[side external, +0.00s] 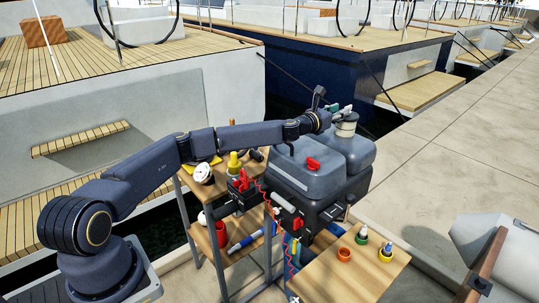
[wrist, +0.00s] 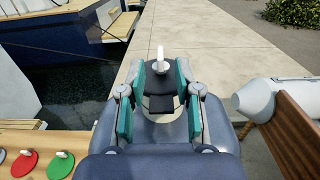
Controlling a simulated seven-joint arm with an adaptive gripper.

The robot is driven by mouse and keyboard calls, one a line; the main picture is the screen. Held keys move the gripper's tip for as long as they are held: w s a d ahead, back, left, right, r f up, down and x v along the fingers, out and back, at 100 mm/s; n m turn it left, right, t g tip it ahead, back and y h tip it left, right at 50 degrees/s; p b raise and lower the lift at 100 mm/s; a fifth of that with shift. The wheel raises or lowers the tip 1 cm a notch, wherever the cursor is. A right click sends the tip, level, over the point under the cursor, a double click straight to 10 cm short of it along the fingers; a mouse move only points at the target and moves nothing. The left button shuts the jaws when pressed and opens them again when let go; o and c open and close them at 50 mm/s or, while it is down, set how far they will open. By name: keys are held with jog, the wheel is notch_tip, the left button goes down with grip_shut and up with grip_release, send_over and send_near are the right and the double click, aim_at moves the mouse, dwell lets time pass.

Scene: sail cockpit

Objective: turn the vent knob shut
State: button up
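A dark round cap (wrist: 158,75) with an upright pale lever (wrist: 161,53), apparently the vent knob, lies ahead between my fingertips in the wrist view. My gripper (wrist: 161,84) is open, with its teal finger pads apart on either side; contact with the cap cannot be told. In the side view my gripper (side external: 340,108) is at the top of the dark grey tank (side external: 345,155), just above its pale round neck (side external: 346,130). The gripper hides most of the knob there, so the lever's setting is unclear.
A wooden board (side external: 335,280) with small bottles is in front. A navy boat (side external: 330,70) lies behind; the pavement (side external: 450,150) to the right is clear.

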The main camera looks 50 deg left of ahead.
jog(key=shift+w, duration=1.9)
grip_shut()
